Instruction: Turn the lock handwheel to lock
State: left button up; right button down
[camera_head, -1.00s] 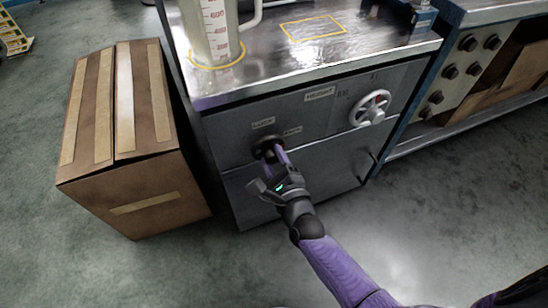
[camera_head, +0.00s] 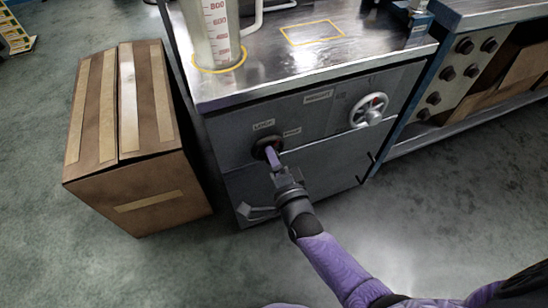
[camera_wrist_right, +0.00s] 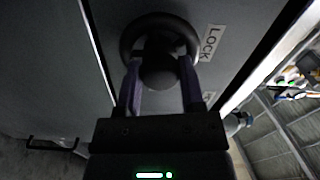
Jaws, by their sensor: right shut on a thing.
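The lock handwheel is a dark round wheel (camera_head: 262,146) on the cabinet's front panel, below the LOCK label (camera_head: 264,126). In the right wrist view the handwheel (camera_wrist_right: 160,22) shows as a black ring with a round hub, and the LOCK label (camera_wrist_right: 211,43) stands beside it. My right gripper (camera_head: 272,157) reaches it from the front. In the right wrist view its two purple fingers (camera_wrist_right: 161,80) lie on either side of the hub, shut on the handwheel. The fingertips are partly hidden by the hub and ring. My left gripper is not in view.
A white handwheel (camera_head: 369,109) is on the same panel, to the right, near the HEIGHT label (camera_head: 318,96). A measuring jug (camera_head: 214,35) stands on the metal cabinet top (camera_head: 270,78). A cardboard box (camera_head: 135,140) stands on the floor at left. The floor in front is clear.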

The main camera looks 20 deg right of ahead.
pick_arm(q)
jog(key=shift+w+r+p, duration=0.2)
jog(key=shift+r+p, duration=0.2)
jog(key=shift+p, duration=0.05)
pick_arm(e)
jog(key=shift+f+n, duration=0.1)
jog(key=shift+n, duration=3.4)
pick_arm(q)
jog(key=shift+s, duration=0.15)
pick_arm(e)
jog(key=c, duration=0.5)
grip_release()
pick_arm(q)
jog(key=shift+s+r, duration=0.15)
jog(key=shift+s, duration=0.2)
pick_arm(e)
jog(key=shift+o, duration=1.4)
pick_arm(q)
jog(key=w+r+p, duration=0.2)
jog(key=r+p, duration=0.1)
pick_arm(e)
jog(key=s, duration=1)
jog(key=shift+d, duration=0.15)
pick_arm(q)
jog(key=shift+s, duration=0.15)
